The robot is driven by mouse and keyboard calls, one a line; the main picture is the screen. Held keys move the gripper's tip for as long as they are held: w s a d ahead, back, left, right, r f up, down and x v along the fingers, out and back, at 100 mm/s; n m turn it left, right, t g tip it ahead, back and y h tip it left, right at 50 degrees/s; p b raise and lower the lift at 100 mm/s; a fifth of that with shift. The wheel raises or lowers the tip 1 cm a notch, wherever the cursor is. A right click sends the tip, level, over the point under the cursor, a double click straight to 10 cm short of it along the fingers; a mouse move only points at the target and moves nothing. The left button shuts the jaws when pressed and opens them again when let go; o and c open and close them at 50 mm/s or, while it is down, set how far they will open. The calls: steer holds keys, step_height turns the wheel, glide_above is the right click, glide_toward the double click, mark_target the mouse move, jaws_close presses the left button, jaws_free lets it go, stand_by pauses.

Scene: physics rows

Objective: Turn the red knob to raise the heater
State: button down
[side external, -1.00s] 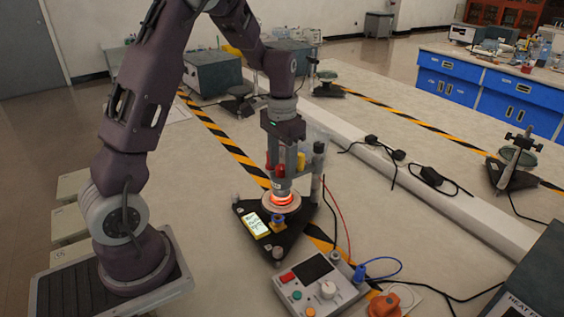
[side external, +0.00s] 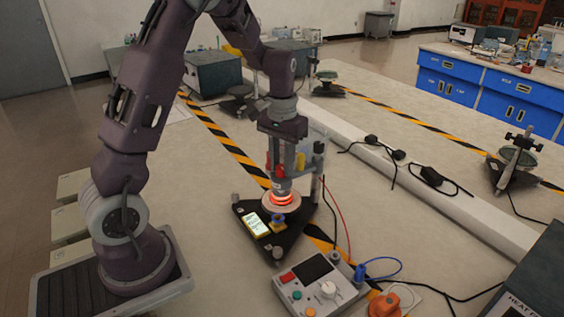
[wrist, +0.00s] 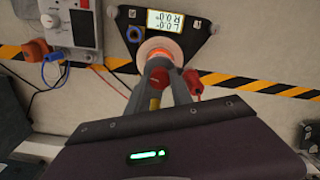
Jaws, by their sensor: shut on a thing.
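The heater (side external: 281,199) glows orange at the centre of a black triangular base (side external: 245,206). It also glows in the wrist view (wrist: 160,53). Red parts show just above it in the side view, one of them the red knob (side external: 279,171). My gripper (side external: 284,176) points straight down over the heater with its fingers close together. It is shut, apparently on the red knob, though the fingers partly hide the grip. A yellow part (side external: 300,161) sits beside the fingers. A lit yellow-framed display (side external: 256,225) lies on the base; in the wrist view it shows upside down (wrist: 165,21).
A grey control box (side external: 318,284) with a dial stands in front of the base, with red, black and blue cables near it. An orange plug (side external: 385,305) lies to its right. Bare table lies left of the base.

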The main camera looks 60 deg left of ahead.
steer(key=n, duration=0.4)
steer(key=shift+n, duration=0.3)
steer(key=n, duration=1)
steer(key=shift+s+n, duration=0.1)
steer(key=shift+n, duration=2.7)
steer(key=c, duration=1.1)
jaws_free()
